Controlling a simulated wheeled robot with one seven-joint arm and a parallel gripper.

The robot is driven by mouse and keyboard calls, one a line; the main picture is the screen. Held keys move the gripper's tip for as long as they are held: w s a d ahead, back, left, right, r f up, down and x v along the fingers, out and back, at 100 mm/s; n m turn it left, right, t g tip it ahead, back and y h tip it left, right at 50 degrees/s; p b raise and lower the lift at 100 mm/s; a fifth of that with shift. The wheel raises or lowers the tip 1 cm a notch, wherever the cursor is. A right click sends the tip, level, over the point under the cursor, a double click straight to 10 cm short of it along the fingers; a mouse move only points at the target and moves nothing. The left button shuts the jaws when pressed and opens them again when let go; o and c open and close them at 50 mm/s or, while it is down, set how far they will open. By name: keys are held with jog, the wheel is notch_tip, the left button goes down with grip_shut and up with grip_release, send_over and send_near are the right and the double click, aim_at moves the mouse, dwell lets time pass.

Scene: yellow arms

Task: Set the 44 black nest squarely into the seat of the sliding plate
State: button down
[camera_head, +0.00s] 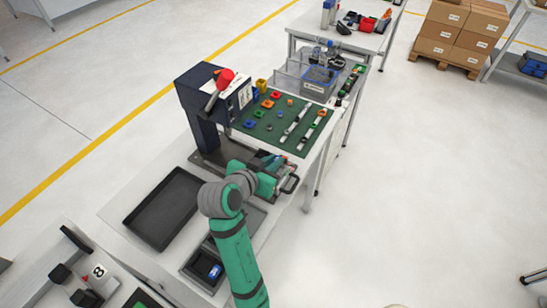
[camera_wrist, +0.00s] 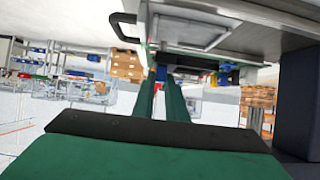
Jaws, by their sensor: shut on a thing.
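My gripper (camera_head: 270,176) is at the front of the press, over the sliding plate area. In the wrist view its two green fingers (camera_wrist: 163,84) are shut on a dark thing (camera_wrist: 188,61), which I take for the black nest; only a thin edge shows. The light grey sliding plate (camera_wrist: 190,32) lies close by, with a black handle (camera_wrist: 124,29) that also shows in the head view (camera_head: 291,185). I cannot tell whether the nest touches the plate or sits in its seat. The arm hides most of this in the head view.
A dark blue press (camera_head: 203,122) with a red knob (camera_head: 225,78) stands behind the plate. A green mat (camera_head: 268,127) with coloured parts lies beyond it. A black tray (camera_head: 163,208) and a small dark bin (camera_head: 204,268) with a blue item lie nearer on the bench.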

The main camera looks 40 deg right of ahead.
jog(key=shift+f, duration=1.65)
jog(key=shift+s+d, duration=0.1)
jog(key=shift+f, duration=0.5)
jog(key=c, duration=1.7)
grip_release()
jog(key=shift+f, duration=0.1)
jog(key=v, duration=1.1)
